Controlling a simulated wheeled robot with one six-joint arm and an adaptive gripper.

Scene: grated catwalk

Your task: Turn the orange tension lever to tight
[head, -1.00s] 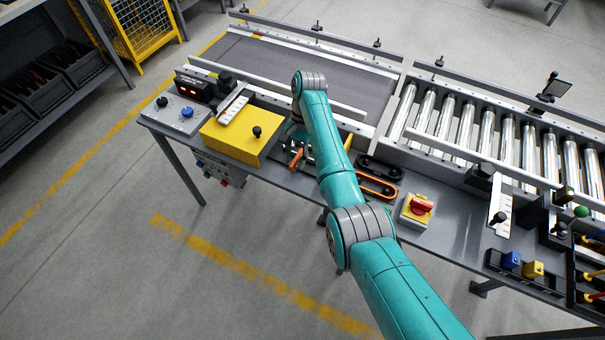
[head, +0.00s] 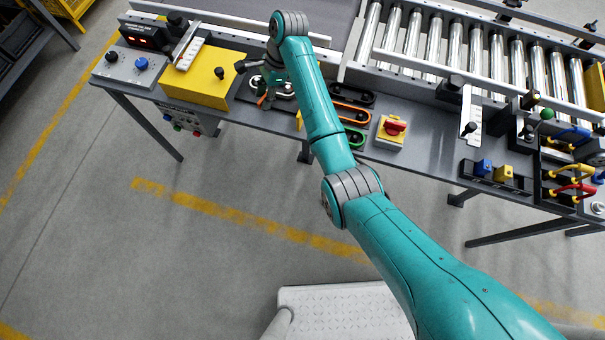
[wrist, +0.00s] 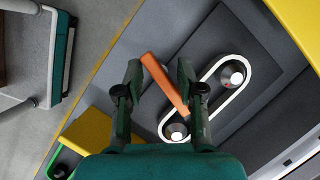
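My gripper (wrist: 158,76) is open, with one finger on each side of the lever. Gaps show between the fingers and the lever, and I cannot tell whether either touches it. In the head view my gripper (head: 264,84) is over the bench beside the yellow box, and only a small part of the lever (head: 262,100) shows below it. No tight mark is readable.
The yellow box (head: 207,78) with a black knob stands left of my gripper. Rollers (head: 433,45) lie behind. The floor in front is clear.

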